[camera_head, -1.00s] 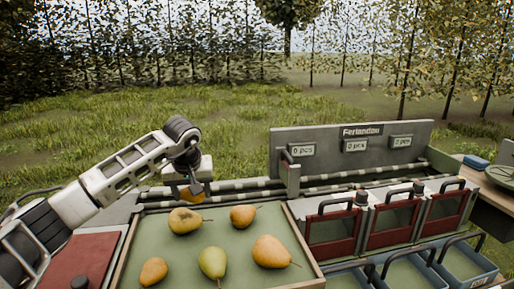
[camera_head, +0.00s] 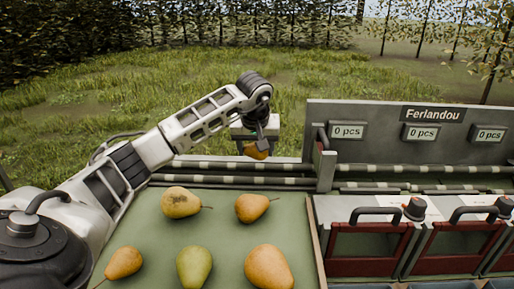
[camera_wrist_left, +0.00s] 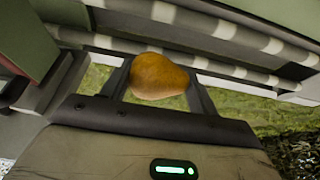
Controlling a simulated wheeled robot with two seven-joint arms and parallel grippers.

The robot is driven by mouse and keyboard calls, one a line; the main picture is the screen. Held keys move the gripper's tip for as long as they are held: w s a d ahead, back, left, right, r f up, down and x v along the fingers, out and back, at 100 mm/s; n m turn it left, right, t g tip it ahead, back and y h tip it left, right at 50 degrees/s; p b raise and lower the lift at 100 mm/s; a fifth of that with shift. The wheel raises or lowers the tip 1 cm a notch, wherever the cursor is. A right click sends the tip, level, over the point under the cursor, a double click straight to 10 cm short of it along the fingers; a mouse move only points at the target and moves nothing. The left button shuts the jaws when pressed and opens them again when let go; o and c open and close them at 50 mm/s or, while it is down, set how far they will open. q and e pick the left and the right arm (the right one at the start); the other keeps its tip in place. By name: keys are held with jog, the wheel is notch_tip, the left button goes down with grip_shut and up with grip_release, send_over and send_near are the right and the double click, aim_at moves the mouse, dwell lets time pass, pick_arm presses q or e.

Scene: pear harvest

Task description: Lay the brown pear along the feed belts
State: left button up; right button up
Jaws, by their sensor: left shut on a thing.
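My left gripper (camera_head: 260,141) is shut on the brown pear (camera_head: 256,152), just behind the striped feed belts (camera_head: 225,166) in the head view. In the left wrist view the brown pear (camera_wrist_left: 158,77) sits between the two fingers of my left gripper (camera_wrist_left: 157,82). The feed belts (camera_wrist_left: 215,64) run beyond the pear there, with grass showing between and beside them. The pear appears held above belt level; the exact gap cannot be told. My right gripper is not in view.
A green tray (camera_head: 225,225) with several yellow and green pears lies in front of the belts. A grey panel (camera_head: 400,150) marked Ferlandou with count displays stands to the right. Red-framed bins (camera_head: 370,245) with handles stand below it.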

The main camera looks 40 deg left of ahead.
aim_at(256, 159)
pick_arm(q)
notch_tip(256, 159, down, 3)
jog(key=b, duration=0.2)
jog(key=shift+f+b, duration=0.15)
jog(key=shift+b, duration=0.2)
jog(key=shift+f, duration=0.8)
jog(key=o, duration=1.1)
jog(key=v, duration=1.6)
jog(key=shift+w+a+p, duration=0.1)
jog(key=shift+w+p, duration=0.05)
jog(key=shift+p, duration=0.25)
